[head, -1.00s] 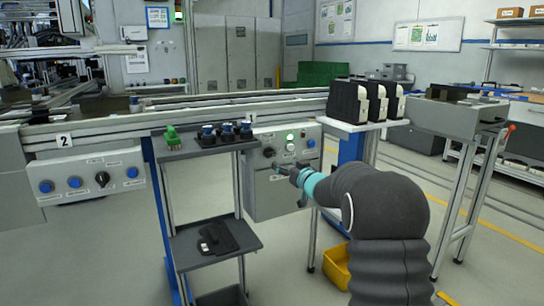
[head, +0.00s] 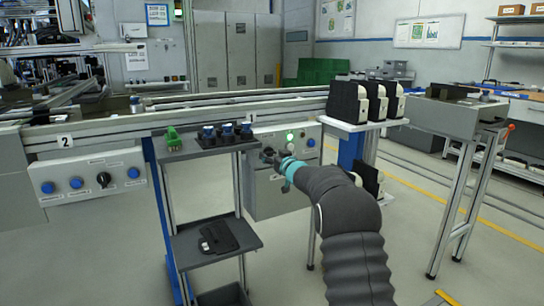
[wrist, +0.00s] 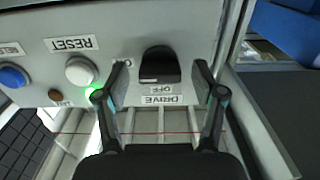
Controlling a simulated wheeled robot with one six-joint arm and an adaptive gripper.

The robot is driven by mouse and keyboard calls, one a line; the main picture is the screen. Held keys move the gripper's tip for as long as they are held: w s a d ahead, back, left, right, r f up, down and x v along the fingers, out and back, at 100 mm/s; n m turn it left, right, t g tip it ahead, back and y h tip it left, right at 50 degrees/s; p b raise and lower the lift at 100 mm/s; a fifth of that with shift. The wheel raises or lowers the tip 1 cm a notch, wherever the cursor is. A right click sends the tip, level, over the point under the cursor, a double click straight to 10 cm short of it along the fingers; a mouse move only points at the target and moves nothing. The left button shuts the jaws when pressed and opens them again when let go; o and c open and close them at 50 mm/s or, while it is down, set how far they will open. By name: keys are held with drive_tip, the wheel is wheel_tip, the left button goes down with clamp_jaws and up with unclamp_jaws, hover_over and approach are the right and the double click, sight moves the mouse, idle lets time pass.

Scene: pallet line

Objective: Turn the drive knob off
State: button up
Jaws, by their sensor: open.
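The black drive knob (wrist: 160,65) is on a light panel in the wrist view, which shows the panel upside down. My gripper (wrist: 160,78) is open, with one finger on each side of the knob and a visible gap on both sides. In the head view my gripper (head: 273,158) is at the left part of the grey control box (head: 265,200) and largely hides the knob.
A white RESET button (wrist: 80,70), a green light and a blue button (wrist: 13,76) are beside the knob. A shelf (head: 190,147) with dark-blue items stands left of the box. A rack with black cases (head: 345,102) is at right.

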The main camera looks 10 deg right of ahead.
drive_tip(key=c, duration=1.1)
drive_tip(key=shift+c, duration=0.2)
drive_tip(key=n+b, duration=0.2)
drive_tip(key=n, duration=0.2)
drive_tip(key=shift+f+n, duration=0.1)
drive_tip(key=shift+n, duration=0.2)
drive_tip(key=n+b, duration=0.2)
drive_tip(key=n, duration=0.2)
drive_tip(key=shift+n, duration=0.3)
drive_tip(key=n+b, duration=0.2)
drive_tip(key=n, duration=0.2)
drive_tip(key=shift+n, duration=0.3)
drive_tip(key=shift+n+b, duration=1.05)
drive_tip(key=shift+n, duration=1.05)
